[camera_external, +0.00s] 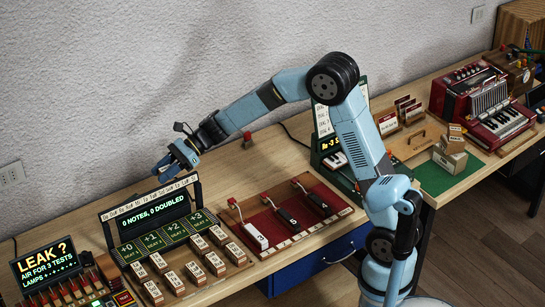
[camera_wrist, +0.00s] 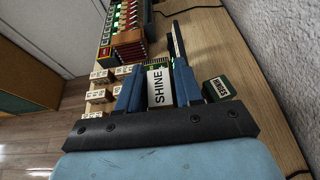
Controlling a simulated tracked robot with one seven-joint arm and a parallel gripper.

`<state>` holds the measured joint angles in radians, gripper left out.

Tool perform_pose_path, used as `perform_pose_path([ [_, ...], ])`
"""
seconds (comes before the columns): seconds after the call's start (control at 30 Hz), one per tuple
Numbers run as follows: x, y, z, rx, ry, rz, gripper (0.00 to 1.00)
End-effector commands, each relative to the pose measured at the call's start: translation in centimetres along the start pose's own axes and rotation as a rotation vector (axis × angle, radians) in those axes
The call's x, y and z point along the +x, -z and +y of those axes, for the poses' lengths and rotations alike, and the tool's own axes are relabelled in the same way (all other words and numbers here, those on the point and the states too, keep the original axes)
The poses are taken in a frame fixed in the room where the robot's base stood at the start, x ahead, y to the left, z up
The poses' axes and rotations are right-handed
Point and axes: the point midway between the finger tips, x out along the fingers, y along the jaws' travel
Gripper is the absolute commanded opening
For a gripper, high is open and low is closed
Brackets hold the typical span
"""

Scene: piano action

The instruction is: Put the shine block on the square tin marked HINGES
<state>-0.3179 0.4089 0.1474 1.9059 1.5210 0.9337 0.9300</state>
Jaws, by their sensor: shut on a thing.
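My gripper (camera_wrist: 158,68) is shut on the shine block (camera_wrist: 157,88), a white block marked SHINE, held between its two blue fingers in the wrist view. In the external view my gripper (camera_external: 173,162) is above the back of the bench, over the top of the seat display. The block cannot be made out there. The square tin marked HINGES (camera_wrist: 219,88) is dark green with a pale label. It stands on the wood just right of my right finger in the wrist view, apart from the block. I cannot make it out in the external view.
The display reading "0 NOTES, 0 DOUBLED" (camera_external: 151,217) stands below my gripper, with labelled blocks (camera_external: 185,270) in front. The red tray with levers (camera_external: 290,217) is to its right. The LEAK panel (camera_external: 47,262) is at far left. The wall (camera_wrist: 275,40) runs close behind the tin.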

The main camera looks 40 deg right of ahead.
Motion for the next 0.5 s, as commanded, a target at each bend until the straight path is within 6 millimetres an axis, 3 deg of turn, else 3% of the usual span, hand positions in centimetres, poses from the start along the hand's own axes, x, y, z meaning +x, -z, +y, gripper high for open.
perform_pose_path([
  [0.17,0.9,1.3,-0.4,-0.002,-0.002,0.0,0.06],
  [0.5,4.8,2.5,-5.3,-0.003,-0.003,0.0,0.06],
])
